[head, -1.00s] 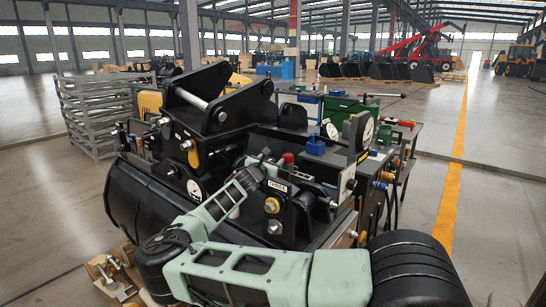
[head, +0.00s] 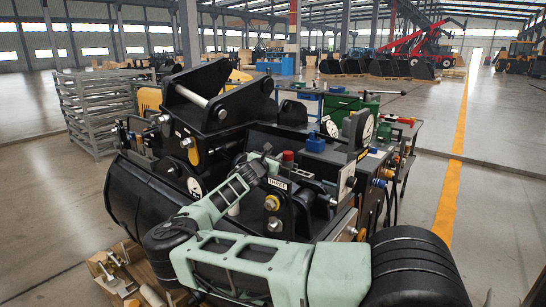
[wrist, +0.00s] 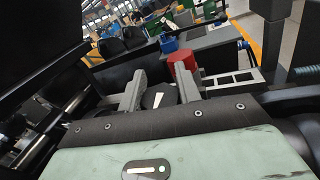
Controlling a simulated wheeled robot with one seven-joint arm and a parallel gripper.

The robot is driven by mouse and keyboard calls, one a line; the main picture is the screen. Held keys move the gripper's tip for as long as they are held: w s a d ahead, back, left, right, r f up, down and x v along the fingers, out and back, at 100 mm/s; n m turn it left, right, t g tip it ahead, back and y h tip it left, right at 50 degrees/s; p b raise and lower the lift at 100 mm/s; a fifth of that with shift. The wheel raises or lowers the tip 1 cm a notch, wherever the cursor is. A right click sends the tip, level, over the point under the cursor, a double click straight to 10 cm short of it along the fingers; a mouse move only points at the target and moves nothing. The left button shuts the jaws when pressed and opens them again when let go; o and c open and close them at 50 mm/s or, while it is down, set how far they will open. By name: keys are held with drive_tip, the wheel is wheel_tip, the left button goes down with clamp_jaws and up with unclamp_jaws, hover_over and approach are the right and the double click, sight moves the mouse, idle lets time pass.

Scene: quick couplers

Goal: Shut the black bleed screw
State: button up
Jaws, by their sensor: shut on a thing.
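The black bleed screw (wrist: 157,101) is a dark round knob with a white pointer mark, between my fingers in the wrist view. The pointer stands close to upright in that picture, leaning slightly right. My gripper (wrist: 159,92) is shut on the knob, one grey finger on each side. In the head view my gripper (head: 268,158) is small, beside the red knob on the black machine, and the bleed screw is hidden there.
A red cylinder (wrist: 183,61) stands just behind the right finger, beside a pale slotted block (wrist: 232,82). In the head view, a lug marked THREE (head: 279,185) and a blue part (head: 315,142) are near my wrist. Open floor lies at the right.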

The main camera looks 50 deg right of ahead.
drive_tip(key=shift+s+g, duration=0.1)
drive_tip(key=shift+g, duration=0.2)
drive_tip(key=m+g, duration=0.3)
drive_tip(key=shift+s+d+f+g, duration=0.1)
drive_tip(key=shift+s+g, duration=0.05)
drive_tip(key=shift+g, duration=0.15)
drive_tip(key=m+g, duration=0.1)
drive_tip(key=m+g+b, duration=0.1)
drive_tip(key=g, duration=0.1)
drive_tip(key=m+g, duration=0.1)
drive_tip(key=g, duration=0.1)
drive_tip(key=shift+s+f+y, duration=0.2)
drive_tip(key=shift+s+y, duration=0.05)
drive_tip(key=shift+y, duration=0.15)
drive_tip(key=shift+s+m+g+y+b, duration=0.15)
drive_tip(key=shift+m+g+y+b, duration=0.75)
drive_tip(key=shift+g, duration=0.5)
drive_tip(key=shift+s+m+g+y+b, duration=0.1)
drive_tip(key=shift+m+g+y+b, duration=0.65)
drive_tip(key=shift+m+g, duration=0.55)
drive_tip(key=shift+a+g+b, duration=0.2)
drive_tip(key=shift+g+b, duration=0.1)
drive_tip(key=shift+s+a+r+m+g+y+b, duration=0.1)
drive_tip(key=shift+s+r+m+g+y+b, duration=0.1)
drive_tip(key=shift+m+g+y+b, duration=0.35)
drive_tip(key=o, duration=1)
drive_tip(key=shift+c, duration=0.2)
drive_tip(key=shift+a, duration=0.1)
